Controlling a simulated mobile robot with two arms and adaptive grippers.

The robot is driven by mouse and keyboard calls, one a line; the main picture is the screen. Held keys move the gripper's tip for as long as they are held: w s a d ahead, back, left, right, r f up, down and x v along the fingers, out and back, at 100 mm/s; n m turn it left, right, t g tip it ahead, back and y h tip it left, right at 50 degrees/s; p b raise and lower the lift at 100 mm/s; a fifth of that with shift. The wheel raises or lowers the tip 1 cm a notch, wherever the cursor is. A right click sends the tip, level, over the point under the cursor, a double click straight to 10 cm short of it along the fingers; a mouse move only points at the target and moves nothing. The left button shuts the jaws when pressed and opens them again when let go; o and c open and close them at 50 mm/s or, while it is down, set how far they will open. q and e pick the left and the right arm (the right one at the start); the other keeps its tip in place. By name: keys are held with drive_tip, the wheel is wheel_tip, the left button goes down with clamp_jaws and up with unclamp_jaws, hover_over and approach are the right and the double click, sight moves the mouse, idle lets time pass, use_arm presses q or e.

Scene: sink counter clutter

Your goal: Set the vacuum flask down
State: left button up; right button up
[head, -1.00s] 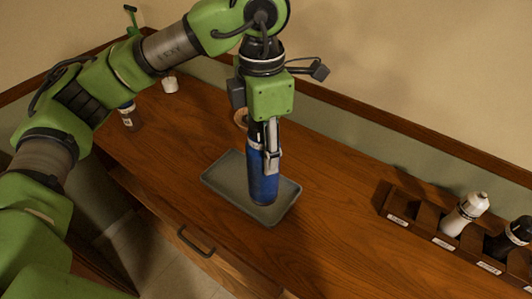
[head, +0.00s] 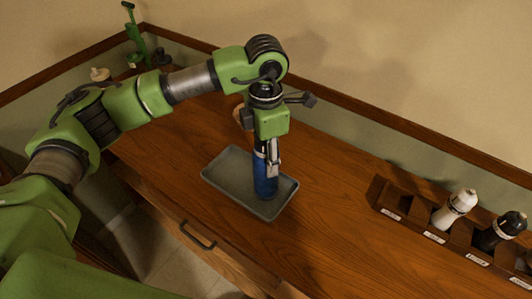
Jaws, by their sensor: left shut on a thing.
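The blue vacuum flask (head: 263,184) is upright over the grey tray (head: 226,189), towards the tray's right side. Its lower end appears to be at the tray's floor, but I cannot tell whether it touches. My left gripper (head: 268,158) points down from above and is shut on the upper part of the flask, hiding its top. My right gripper is not in view.
A wooden rack (head: 392,201) with labelled compartments stands at the right, holding a white bottle (head: 455,208) and a black bottle (head: 500,231). A round tan item (head: 239,114) is partly hidden behind my left gripper. Bare wood lies between tray and rack.

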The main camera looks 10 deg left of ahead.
use_arm(q)
drive_tip(key=shift+f, duration=0.1)
drive_tip(key=o, duration=1.5)
drive_tip(key=shift+r, duration=0.4)
wheel_tip(320, 180, up, 12)
drive_tip(key=b, duration=0.2)
drive_tip(key=shift+f+b, duration=0.2)
drive_tip(key=shift+b, duration=0.2)
